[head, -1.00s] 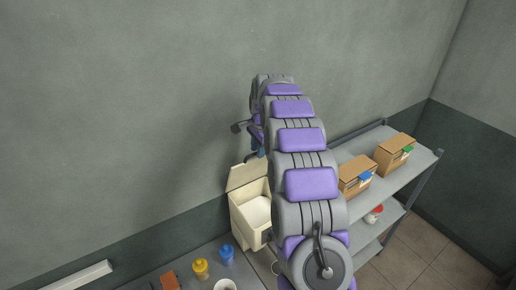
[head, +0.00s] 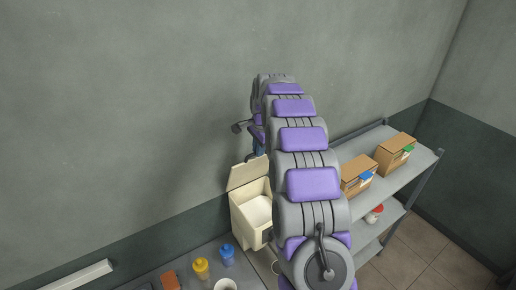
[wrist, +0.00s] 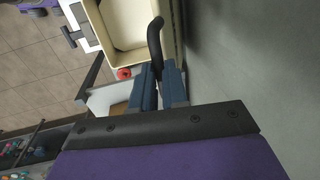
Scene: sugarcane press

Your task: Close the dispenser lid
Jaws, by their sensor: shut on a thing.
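The dispenser (head: 250,217) is a cream box on the table against the wall. Its lid (head: 247,172) stands open, tilted up on the wall side, with the pale inside of the box showing. In the wrist view the dispenser's open top (wrist: 132,24) lies beyond the fingertips. My gripper (wrist: 158,72) has blue fingers closed around a dark curved bar (wrist: 155,38), which points over the edge of the dispenser. I cannot tell what the bar belongs to. In the head view my arm arches above and right of the dispenser and mostly hides the gripper.
A yellow bottle (head: 201,268), a blue bottle (head: 227,255) and a white cup (head: 225,285) stand left of the dispenser. A grey shelf (head: 423,160) at right holds cardboard boxes (head: 393,152) and a red-lidded jar (head: 374,213). The wall is close behind the dispenser.

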